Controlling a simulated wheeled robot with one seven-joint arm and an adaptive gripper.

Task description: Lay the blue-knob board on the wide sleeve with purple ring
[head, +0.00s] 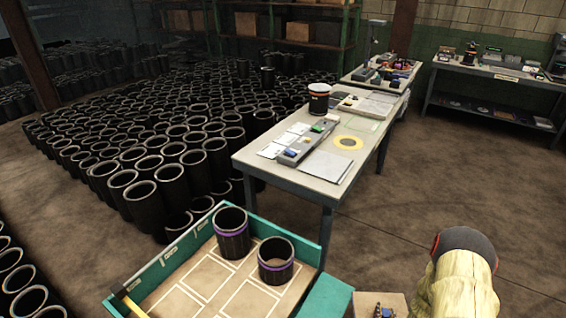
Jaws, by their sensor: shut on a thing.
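Two black sleeves with purple rings stand upright in the teal-walled tray (166,252). One sleeve (232,242) is farther back and left; the other sleeve (276,274) is nearer and right. Their widths look close, and I cannot tell surely which is the wide one. Both tops look open. The brown blue-knob board (363,305) shows at the bottom edge, right of the tray and apart from both sleeves. My gripper (384,312) shows only as small dark parts around the knob, shut on it; the rest is cut off by the frame.
Pale outlined spaces on the tray floor (182,303) are free. A grey worktable (248,160) with cards, a ring and an orange-banded sleeve (319,99) stands behind. Many black sleeves (172,187) crowd the floor at left. My arm is at lower right.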

